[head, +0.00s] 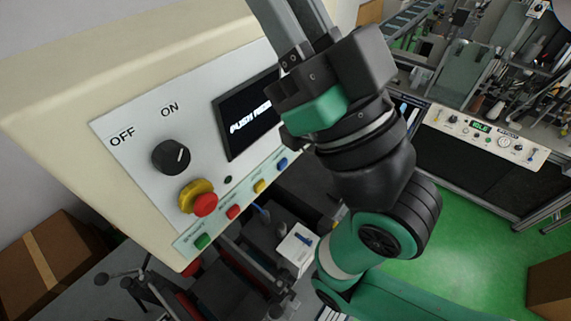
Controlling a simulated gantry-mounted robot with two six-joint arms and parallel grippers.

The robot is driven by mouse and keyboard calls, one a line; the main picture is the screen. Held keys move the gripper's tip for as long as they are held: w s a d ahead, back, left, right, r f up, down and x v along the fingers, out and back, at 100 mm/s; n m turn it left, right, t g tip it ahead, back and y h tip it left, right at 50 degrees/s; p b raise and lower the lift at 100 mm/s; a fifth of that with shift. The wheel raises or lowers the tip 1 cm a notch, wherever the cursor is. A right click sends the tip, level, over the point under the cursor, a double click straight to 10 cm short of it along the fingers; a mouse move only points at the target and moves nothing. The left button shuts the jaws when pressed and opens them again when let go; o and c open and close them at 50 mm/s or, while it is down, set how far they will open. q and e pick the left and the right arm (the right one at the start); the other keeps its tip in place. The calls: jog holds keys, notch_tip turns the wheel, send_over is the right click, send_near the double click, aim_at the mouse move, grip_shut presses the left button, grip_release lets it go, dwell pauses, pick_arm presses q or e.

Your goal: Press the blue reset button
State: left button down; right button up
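The blue button (281,164) is the rightmost in a row of small coloured buttons along the lower edge of the control panel (140,135). It is in clear view, just left of my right arm. My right gripper (290,12) is above it in the picture, in front of the panel's right part and apart from the button. Its fingers point up and run out of the top of the picture, so their tips and opening cannot be judged. The dark screen (240,135) shows "PUSH RESE", with the rest hidden behind the gripper. My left gripper is not in view.
Green (202,241), red (233,212) and yellow (259,186) buttons sit left of the blue one. A black knob (171,156) and a red emergency stop (204,204) are nearby.

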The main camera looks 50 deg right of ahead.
grip_shut()
dwell(1.1)
